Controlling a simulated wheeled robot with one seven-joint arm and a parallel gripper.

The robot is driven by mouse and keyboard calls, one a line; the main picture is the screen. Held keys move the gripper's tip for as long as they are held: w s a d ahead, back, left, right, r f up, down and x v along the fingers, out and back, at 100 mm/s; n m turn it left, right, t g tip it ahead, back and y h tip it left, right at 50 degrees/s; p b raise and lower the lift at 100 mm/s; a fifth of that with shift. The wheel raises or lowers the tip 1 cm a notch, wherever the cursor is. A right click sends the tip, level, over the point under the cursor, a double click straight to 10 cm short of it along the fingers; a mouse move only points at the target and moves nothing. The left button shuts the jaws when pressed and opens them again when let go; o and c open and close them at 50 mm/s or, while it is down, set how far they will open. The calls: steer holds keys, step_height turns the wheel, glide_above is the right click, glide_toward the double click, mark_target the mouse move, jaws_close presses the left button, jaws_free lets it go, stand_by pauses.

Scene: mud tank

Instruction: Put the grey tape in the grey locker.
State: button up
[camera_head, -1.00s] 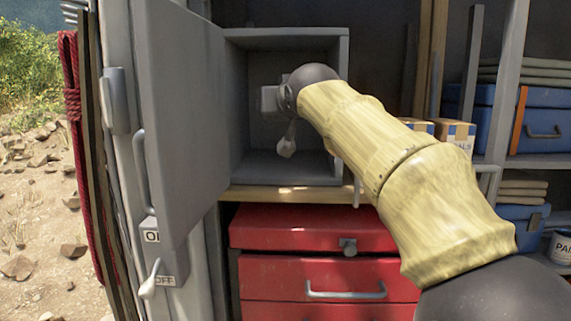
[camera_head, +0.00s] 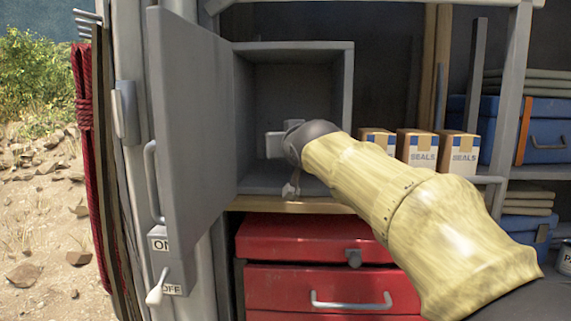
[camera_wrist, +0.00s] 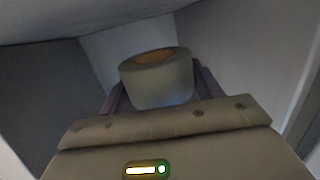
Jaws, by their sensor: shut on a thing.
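The grey locker (camera_head: 349,95) stands with its door (camera_head: 190,130) swung open to the left, above the red drawers. My gripper (camera_wrist: 155,95) is shut on the grey tape (camera_wrist: 158,82), a roll with a brown core seen in the wrist view. In the head view my gripper and wrist reach into the locker's opening, near its lower part. The tape cannot be made out in the head view, where my wrist covers that spot. In the wrist view grey walls surround the tape on several sides. Whether the tape touches the locker's floor cannot be told.
A red drawer chest (camera_head: 310,240) stands below a wooden shelf edge (camera_head: 260,204). Several seal boxes (camera_head: 416,147) stand to the locker's right, close behind my arm. A blue case (camera_head: 545,125) lies farther right. An on/off switch (camera_head: 157,287) is at lower left.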

mark_target(286, 178)
steer(key=shift+f+b, duration=0.4)
steer(key=shift+f, duration=1.7)
steer(key=shift+f, duration=0.15)
steer(key=o, duration=1)
steer(key=shift+r, duration=0.2)
steer(key=b+v, duration=0.5)
steer(key=v, duration=0.7)
steer(key=shift+f, duration=0.1)
